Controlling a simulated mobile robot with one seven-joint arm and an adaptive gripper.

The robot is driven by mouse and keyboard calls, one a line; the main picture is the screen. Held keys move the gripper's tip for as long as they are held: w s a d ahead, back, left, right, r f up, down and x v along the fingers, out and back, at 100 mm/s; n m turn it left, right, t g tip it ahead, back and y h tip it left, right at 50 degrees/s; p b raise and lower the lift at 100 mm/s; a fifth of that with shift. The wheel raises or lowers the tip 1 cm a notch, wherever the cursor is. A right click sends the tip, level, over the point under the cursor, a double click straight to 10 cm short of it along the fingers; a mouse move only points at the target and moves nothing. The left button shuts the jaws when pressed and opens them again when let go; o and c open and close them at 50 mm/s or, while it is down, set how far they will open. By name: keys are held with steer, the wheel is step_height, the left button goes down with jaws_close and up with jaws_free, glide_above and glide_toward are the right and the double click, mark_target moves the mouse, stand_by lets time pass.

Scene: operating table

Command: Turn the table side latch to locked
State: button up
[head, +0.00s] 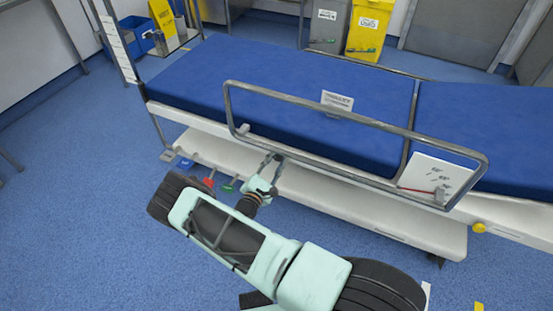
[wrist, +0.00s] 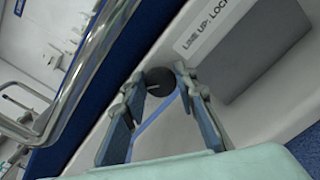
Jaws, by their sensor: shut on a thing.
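The table side latch (wrist: 160,76) shows in the wrist view as a dark round knob with a short light mark on its face. It sits on the pale side of the table, between the two fingertips of my gripper (wrist: 161,78), which is shut on it. In the head view my gripper (head: 273,166) reaches the near side of the operating table (head: 250,85), below the side rail. The knob cannot be made out there.
The metal side rail (head: 350,112) stands raised along the near edge, just above my gripper. Red (head: 208,182) and green (head: 229,187) pedals lie low to its left. A white panel (head: 432,170) and yellow knob (head: 479,228) are to the right.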

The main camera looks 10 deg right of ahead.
steer(key=m+p, duration=0.1)
steer(key=m, duration=0.4)
steer(key=shift+s+m, duration=0.1)
steer(key=shift+m, duration=0.2)
steer(key=m+p, duration=0.2)
steer(key=m, duration=0.2)
steer(key=shift+f+m, duration=0.15)
steer(key=shift+m, duration=0.25)
steer(key=o, duration=1.2)
steer(key=shift+c, duration=0.2)
steer(key=v, duration=1.2)
